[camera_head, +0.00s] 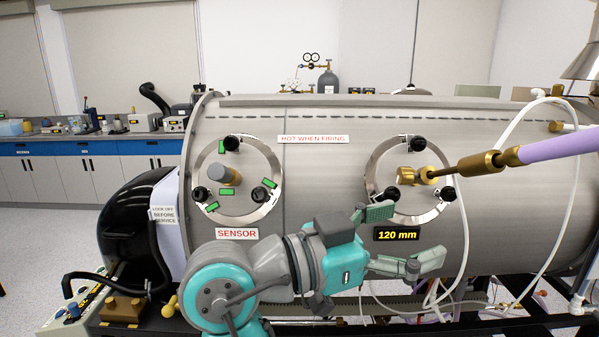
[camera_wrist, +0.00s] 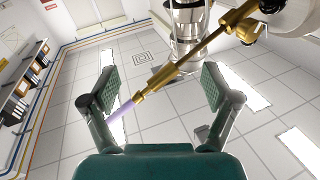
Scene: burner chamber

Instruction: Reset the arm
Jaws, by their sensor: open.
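My gripper (camera_head: 393,238) is teal and grey and shows in the head view in front of the steel burner chamber (camera_head: 330,180). Its two fingers are spread, with nothing between them. It points to the right, below the round port labelled 120 mm. In the wrist view my gripper (camera_wrist: 160,95) is also open, with its pads apart. A brass probe with a purple handle (camera_wrist: 165,77) crosses the view beyond the fingers. I cannot tell its distance from them. In the head view this brass probe (camera_head: 480,163) sticks out of the 120 mm port, above my gripper.
A second port (camera_head: 238,182) with black knobs and green tabs sits at the left, above a SENSOR label. White hoses (camera_head: 463,230) hang at the right. A black rail (camera_head: 480,310) runs below the chamber. Cabinets (camera_head: 80,165) stand at the back left, with open floor before them.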

